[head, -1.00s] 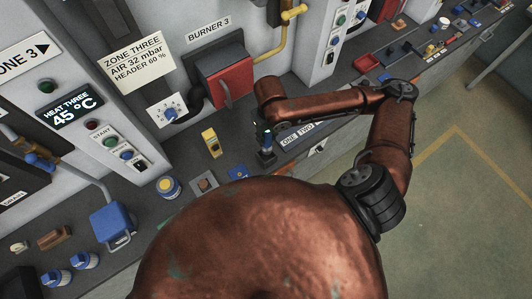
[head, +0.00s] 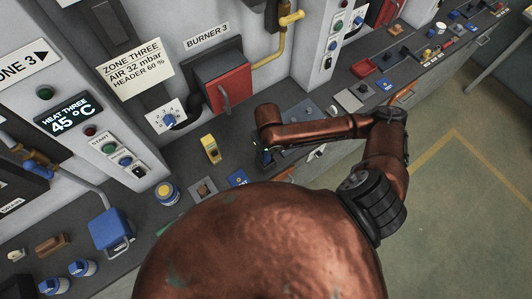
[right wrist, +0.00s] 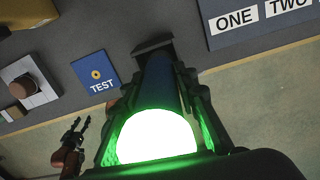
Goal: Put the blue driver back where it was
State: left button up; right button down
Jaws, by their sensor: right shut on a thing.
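My right gripper (head: 264,156) is over the grey counter, between the blue TEST card (head: 238,178) and the dark ONE/TWO board (head: 292,152). My left gripper (right wrist: 77,132) shows small in the right wrist view, fingers apart and empty.
A yellow block (head: 210,149), a blue-and-yellow tin (head: 166,193) and a brown-topped grey block (head: 203,190) stand left of the right gripper. The red burner box (head: 224,84) is behind. Grey plates (head: 352,98) and a red tray (head: 363,67) lie further right.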

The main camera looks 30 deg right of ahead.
jog(key=shift+f, duration=0.1)
jog(key=c, duration=1.5)
grip_release()
jog(key=shift+c, duration=0.2)
notch_tip(320, 180, up, 12)
jog(key=shift+s+r, duration=0.1)
jog(key=shift+s, duration=0.05)
